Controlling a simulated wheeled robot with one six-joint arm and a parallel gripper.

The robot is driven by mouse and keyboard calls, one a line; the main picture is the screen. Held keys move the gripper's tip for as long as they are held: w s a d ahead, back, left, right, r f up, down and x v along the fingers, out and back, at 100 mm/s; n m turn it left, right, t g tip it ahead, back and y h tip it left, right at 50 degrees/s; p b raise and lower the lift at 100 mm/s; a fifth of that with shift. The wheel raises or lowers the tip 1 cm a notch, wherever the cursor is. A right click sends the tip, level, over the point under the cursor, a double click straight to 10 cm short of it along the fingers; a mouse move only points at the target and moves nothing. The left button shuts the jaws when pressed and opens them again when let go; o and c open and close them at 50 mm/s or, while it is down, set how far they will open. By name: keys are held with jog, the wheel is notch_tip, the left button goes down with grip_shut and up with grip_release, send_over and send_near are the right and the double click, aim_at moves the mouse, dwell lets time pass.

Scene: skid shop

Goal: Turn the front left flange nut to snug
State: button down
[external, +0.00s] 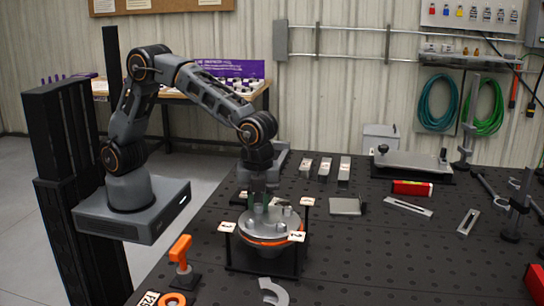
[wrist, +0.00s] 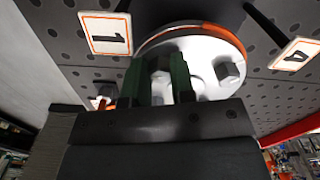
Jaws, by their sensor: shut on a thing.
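The round grey flange (external: 268,226) with an orange band stands on a dark stand on the black table. Several hex nuts sit on its top; one (external: 287,211) shows right of my gripper. My gripper (external: 260,207) points down at the flange's left part. In the wrist view its green fingers (wrist: 160,80) are shut on a flange nut (wrist: 160,86), mostly hidden between them, beside the card marked 1 (wrist: 105,33). Another nut (wrist: 228,71) stands free to the right on the flange (wrist: 200,50), toward the card marked 4 (wrist: 296,53).
Number cards on posts ring the flange, including one at the left (external: 226,227) and one at the front right (external: 297,236). An orange-handled tool (external: 180,250) stands at the front left. A grey hook-shaped part (external: 273,292) lies in front. Metal blocks and a red box (external: 411,188) lie behind.

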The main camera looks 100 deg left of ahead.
jog(key=shift+w+r+m, duration=0.1)
jog(key=shift+w+m, duration=0.05)
jog(key=shift+m, duration=1.35)
jog(key=c, duration=1)
grip_release()
jog(key=shift+o, duration=0.2)
